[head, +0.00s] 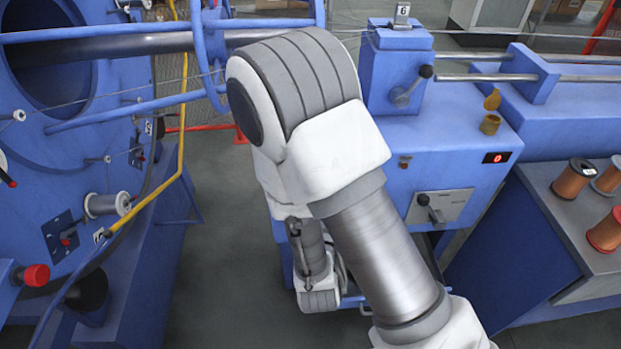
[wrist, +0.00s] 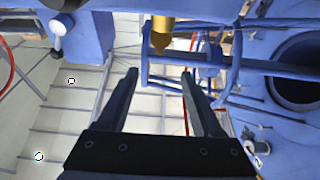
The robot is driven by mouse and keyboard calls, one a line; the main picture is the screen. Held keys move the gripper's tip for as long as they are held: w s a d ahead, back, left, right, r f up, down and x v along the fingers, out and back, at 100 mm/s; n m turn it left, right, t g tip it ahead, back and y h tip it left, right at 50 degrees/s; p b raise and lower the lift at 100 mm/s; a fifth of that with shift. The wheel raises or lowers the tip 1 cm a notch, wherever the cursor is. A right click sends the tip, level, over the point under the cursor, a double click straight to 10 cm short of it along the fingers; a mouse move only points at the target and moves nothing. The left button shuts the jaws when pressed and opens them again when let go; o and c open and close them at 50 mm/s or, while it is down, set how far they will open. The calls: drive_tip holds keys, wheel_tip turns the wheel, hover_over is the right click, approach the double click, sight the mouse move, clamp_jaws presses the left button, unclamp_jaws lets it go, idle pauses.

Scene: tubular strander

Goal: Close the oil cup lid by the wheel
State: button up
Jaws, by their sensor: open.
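In the head view a small brass oil cup (head: 490,124) stands on the blue housing, right of my arm. Its brass lid (head: 492,99) is raised above the cup, so the cup is open. My gripper (wrist: 159,74) shows in the wrist view with its two dark fingers apart and nothing between them. Beyond the fingertips is a brass fitting (wrist: 161,35); I cannot tell whether it is the oil cup. In the head view my arm hides the gripper, and it is not seen touching the cup or lid.
A black-knobbed crank (head: 408,92) juts from the housing left of the cup. A lower lever (head: 432,210) and a red display (head: 497,157) are on its front. Copper wire spools (head: 573,179) stand on the right bench. The large blue strander disc (head: 60,130) is at left.

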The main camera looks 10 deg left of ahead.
drive_tip(key=shift+p+v, duration=2.55)
drive_tip(key=shift+v, duration=0.15)
drive_tip(key=shift+r, duration=0.15)
